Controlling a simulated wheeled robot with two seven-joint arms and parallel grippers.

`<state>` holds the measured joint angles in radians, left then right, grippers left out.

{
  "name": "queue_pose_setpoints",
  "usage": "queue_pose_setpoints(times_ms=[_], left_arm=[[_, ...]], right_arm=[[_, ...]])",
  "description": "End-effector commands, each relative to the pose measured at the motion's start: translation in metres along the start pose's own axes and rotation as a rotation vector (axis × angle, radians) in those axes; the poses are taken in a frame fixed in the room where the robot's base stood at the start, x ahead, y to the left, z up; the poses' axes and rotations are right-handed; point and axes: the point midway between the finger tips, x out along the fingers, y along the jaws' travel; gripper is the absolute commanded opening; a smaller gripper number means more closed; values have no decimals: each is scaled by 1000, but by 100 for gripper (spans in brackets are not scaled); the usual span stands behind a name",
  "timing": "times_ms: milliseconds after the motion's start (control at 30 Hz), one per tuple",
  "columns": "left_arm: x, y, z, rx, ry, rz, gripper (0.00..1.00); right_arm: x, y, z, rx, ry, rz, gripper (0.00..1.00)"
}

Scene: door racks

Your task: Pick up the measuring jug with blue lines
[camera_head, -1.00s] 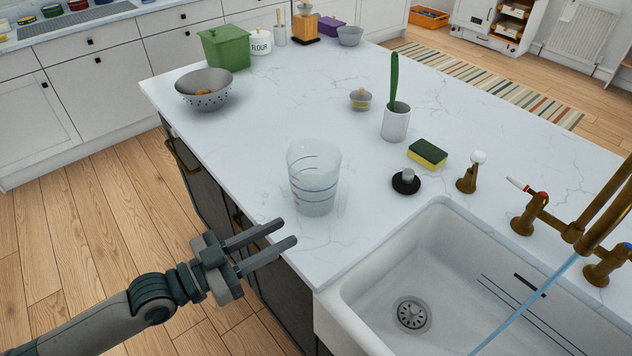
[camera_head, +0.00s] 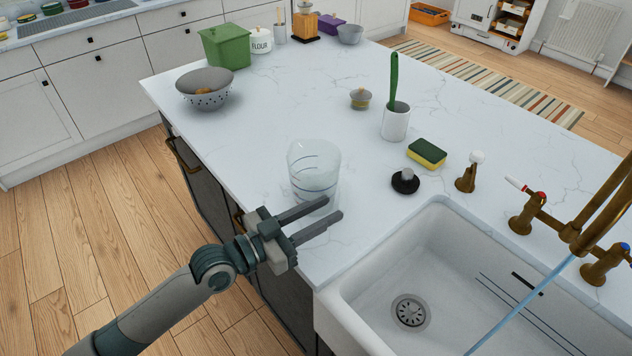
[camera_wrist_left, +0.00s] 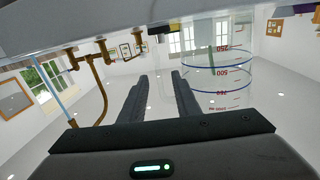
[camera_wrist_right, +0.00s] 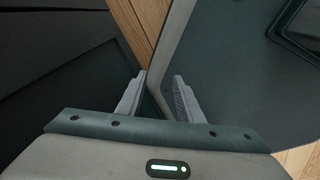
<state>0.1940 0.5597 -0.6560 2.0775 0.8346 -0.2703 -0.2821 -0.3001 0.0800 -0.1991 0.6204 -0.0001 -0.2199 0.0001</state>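The clear measuring jug with blue lines (camera_head: 314,165) stands upright on the white worktop near its front edge, left of the sink. It also shows in the left wrist view (camera_wrist_left: 222,75), with blue rings and red numbers, to the right of the fingers. My left gripper (camera_head: 328,212) is open and empty. Its fingers reach over the worktop edge and overlap the jug's lower part in the head view; I cannot tell whether they touch it. My right gripper (camera_wrist_right: 160,95) shows only in the right wrist view, with its fingers apart and nothing between them.
The white sink (camera_head: 350,283) and brass tap (camera_head: 585,240) are at the right. A grey colander (camera_head: 205,90) is at the left. Worktop between colander and jug is clear.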

Motion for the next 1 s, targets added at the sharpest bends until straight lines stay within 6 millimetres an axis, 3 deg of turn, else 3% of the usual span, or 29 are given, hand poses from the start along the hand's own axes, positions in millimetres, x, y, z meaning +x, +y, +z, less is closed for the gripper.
queue_pose_setpoints(times_ms=[267,733,1000], left_arm=[[3,0,0,-1,1,0,29],[49,2,2,-1,1,0,29],[52,2,2,0,0,0,29]], right_arm=[[0,-3,-1,1,1,-3,33],[2,-1,0,-1,0,-1,33],[2,2,0,-2,-1,2,33]])
